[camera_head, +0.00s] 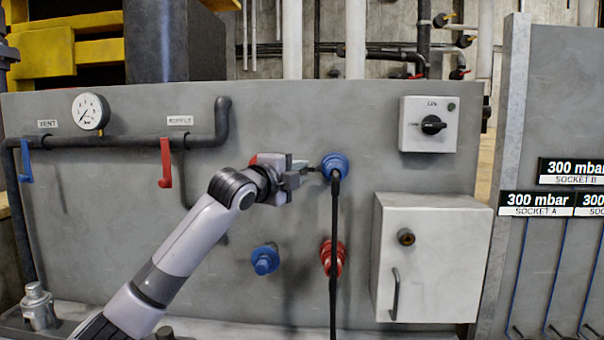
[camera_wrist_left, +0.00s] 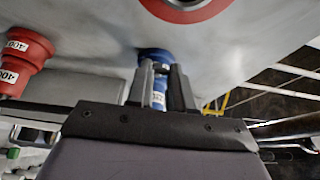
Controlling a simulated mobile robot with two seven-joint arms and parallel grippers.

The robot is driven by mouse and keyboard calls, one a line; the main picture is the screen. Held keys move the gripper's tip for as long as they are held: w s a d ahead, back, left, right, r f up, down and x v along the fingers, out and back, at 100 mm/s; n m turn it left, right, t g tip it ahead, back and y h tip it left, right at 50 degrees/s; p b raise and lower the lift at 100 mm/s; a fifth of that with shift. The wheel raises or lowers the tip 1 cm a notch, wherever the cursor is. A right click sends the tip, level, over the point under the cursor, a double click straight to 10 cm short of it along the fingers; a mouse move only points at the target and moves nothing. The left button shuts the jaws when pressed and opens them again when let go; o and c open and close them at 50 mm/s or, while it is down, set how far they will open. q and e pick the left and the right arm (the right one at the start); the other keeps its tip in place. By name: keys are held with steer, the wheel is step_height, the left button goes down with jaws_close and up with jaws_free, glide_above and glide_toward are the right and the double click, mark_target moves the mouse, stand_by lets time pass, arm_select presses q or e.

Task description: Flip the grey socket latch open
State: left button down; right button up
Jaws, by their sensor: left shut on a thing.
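The blue socket (camera_head: 335,163) is on the grey panel, with a black cable (camera_head: 334,260) hanging straight down from it. My left gripper (camera_head: 306,168) reaches it from the left, fingers pointing right. Blue material with a white label shows between the fingers. The fingers hide most of the latch, so its angle is unclear. My right gripper is not in view.
Another blue socket (camera_head: 264,260) and a red socket (camera_head: 332,257) are lower on the panel. A grey cabinet (camera_head: 432,258) juts out at right, below a switch box (camera_head: 428,124). Pipes with a red lever (camera_head: 166,162) are at left.

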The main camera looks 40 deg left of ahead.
arm_select(q)
steer(key=shift+w+a+m+g+h, duration=0.15)
steer(key=shift+a+m+h, duration=0.3)
steer(key=shift+m+h, duration=0.55)
steer(key=shift+w+a+m+g+h, duration=0.15)
steer(key=shift+a+m+h, duration=0.35)
steer(key=shift+h, duration=0.9)
steer(key=shift+w+a+m+g+h, duration=0.1)
steer(key=shift+w+a+m+h, duration=0.2)
steer(key=shift+m+h, duration=0.7)
steer(key=shift+a+h, duration=0.15)
steer(key=shift+h, duration=0.45)
steer(key=c, duration=1)
jaws_free()
